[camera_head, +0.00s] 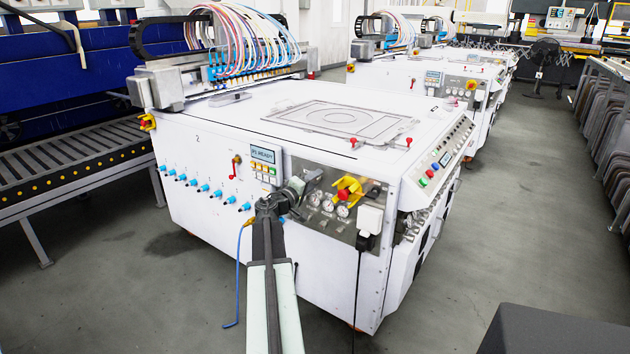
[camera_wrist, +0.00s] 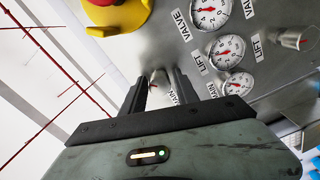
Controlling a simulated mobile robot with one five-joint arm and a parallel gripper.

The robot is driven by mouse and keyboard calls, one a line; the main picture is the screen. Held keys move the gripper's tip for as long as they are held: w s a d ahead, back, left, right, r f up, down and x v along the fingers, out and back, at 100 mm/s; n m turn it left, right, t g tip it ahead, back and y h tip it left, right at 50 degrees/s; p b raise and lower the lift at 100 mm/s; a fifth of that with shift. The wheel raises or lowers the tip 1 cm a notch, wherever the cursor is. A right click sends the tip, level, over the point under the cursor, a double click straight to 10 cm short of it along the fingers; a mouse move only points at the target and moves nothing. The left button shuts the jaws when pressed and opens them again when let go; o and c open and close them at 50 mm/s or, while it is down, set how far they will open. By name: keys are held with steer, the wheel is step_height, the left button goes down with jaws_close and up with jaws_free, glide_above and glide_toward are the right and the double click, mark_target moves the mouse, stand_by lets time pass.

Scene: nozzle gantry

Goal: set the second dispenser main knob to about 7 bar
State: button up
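The second dispenser (camera_head: 205,205) is a white cabinet marked 2. Its metal panel (camera_wrist: 265,85) carries three round gauges with red needles. The lowest gauge (camera_wrist: 238,85) in the wrist view is closest to the label ending in "AIN", which a finger partly covers; its reading is too small to tell. A silver knob (camera_wrist: 159,78) shows between my fingers. My gripper (camera_wrist: 160,76) is open, with one finger on each side of this knob; I cannot tell whether they touch it. In the head view my gripper (camera_head: 297,188) is at the panel's left part.
A red and yellow rotary switch (camera_wrist: 118,14) is close above my fingers. Another silver knob (camera_wrist: 292,40), by a LIFT label, is at the right. A white plug box (camera_head: 370,219) with a black cable hangs right of the gauges. Floor is free in front.

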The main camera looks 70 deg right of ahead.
steer(key=shift+o, duration=0.2)
steer(key=v, duration=0.8)
steer(key=shift+d, duration=0.1)
